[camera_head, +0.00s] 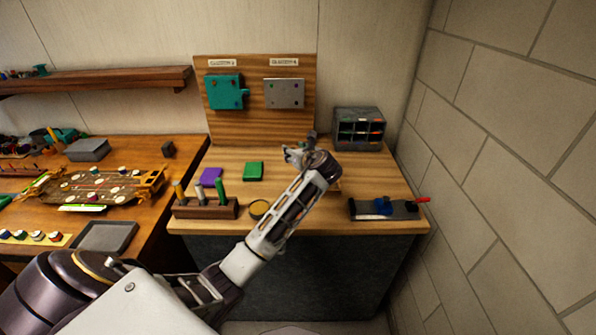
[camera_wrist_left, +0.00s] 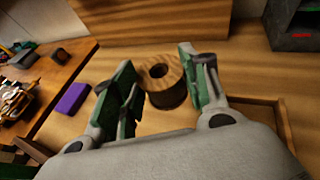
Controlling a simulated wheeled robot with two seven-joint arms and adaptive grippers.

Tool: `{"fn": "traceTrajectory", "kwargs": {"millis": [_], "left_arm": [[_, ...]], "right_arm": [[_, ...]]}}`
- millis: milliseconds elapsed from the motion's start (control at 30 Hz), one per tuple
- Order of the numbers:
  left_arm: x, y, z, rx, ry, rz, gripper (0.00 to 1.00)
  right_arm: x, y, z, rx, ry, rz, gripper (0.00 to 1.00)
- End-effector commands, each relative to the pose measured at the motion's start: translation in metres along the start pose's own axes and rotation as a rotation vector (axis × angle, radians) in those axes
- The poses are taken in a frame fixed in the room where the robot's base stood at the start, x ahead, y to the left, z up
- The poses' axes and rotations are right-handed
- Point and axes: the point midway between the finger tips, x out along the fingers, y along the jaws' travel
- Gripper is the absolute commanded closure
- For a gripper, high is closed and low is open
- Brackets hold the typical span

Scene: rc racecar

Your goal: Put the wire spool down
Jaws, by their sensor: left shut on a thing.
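The wire spool (camera_wrist_left: 160,92), a round wooden reel with a dark hole in its top and a dark winding below, is upright between the fingers of my left gripper (camera_wrist_left: 162,88) in the left wrist view. The green-padded fingers stand on either side of it, and the gripper is shut on it. In the head view my left gripper (camera_head: 300,155) is over the light wooden bench (camera_head: 345,220), and my arm largely hides the spool. I cannot tell whether the spool's underside touches the surface. My right gripper is not in view.
A grey compartment box (camera_head: 358,128) stands at the bench's back right. A dark fixture with a red handle (camera_head: 384,209) is at front right. A wooden tool block (camera_head: 205,208), a purple block (camera_head: 210,177) and a green block (camera_head: 253,171) are left.

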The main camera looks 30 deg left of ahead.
Motion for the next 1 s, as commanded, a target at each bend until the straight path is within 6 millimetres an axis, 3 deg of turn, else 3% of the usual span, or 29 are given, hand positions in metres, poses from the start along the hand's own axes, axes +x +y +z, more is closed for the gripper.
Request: {"fn": "traceTrajectory", "kwargs": {"millis": [167,533,1000], "left_arm": [[0.004,0.0,-0.01,0.002,0.001,0.0,0.81],[0.019,0.0,-0.054,0.002,0.001,0.0,0.81],[0.022,0.0,-0.06,0.0,0.0,0.0,0.81]], "right_arm": [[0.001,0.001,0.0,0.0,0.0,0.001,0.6],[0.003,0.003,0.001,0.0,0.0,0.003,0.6],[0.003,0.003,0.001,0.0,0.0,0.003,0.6]]}}
